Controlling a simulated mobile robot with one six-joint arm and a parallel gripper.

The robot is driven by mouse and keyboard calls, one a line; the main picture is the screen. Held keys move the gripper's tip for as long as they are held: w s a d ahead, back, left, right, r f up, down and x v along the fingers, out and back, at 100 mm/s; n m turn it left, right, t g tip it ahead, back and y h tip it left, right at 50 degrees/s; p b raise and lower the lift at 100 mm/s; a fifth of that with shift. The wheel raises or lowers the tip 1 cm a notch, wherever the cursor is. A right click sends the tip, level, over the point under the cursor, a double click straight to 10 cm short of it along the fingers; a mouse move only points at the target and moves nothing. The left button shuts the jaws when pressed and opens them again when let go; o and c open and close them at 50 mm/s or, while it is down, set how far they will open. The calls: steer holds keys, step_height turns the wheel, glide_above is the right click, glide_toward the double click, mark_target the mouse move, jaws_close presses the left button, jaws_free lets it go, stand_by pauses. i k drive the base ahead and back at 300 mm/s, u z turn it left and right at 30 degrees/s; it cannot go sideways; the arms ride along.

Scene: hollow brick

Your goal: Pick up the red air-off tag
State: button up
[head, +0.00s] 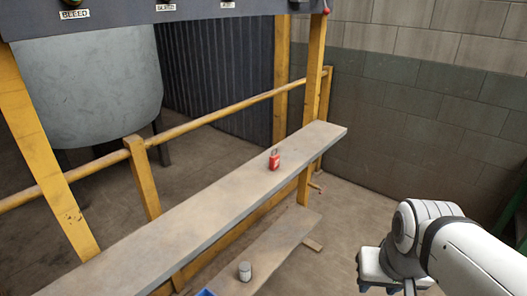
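A small red object (274,160) with a grey loop on top stands on the upper grey shelf board, toward its far right end. It looks like a padlock; I see a pale mark on its face but cannot read it. No other thing that looks like a red tag is clear in view. My white arm comes in from the lower right. My gripper (408,287) is at the bottom edge, partly cut off, well to the right of and apart from the red object. Its fingertips are not clear, so I cannot tell if it is open.
The long upper board (190,215) slants across the view. A lower board (278,248) carries a small grey can (244,271) and a blue edge (205,293). Yellow posts and a rail (220,112) stand behind. A dark panel (200,8) hangs above. Floor at right is clear.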

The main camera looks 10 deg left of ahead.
mark_target(274, 160)
steer(key=u, duration=0.2)
steer(key=i, duration=1)
steer(key=u, duration=0.05)
